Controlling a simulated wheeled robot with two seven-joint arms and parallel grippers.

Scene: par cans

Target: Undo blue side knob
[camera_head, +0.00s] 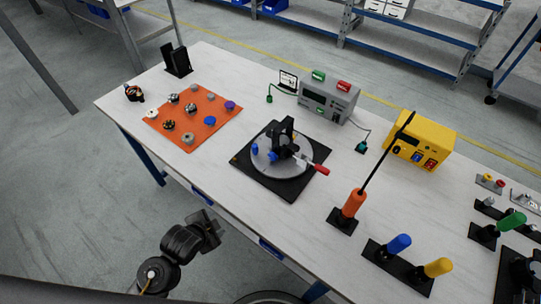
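A black yoke-like fixture (284,137) stands on a round grey disc (268,170) on a black square base (296,190), mid-table. One blue knob (254,148) is at the disc's left edge and another blue knob (271,156) is low beside the yoke. I cannot tell which is the side knob or how tight either is. A red-handled lever (320,169) sticks out at the right. My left gripper (211,223) is off the table's front edge, well below and left of the fixture, apart from it. Its fingers are too small and dark to read. My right gripper is out of view.
An orange mat (218,108) with several small knobs lies at the left. A grey instrument box (329,98) and yellow box (419,142) stand behind. Upright orange (354,203), blue (399,243) and yellow (439,267) handles stand at the right. The table in front of the fixture is clear.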

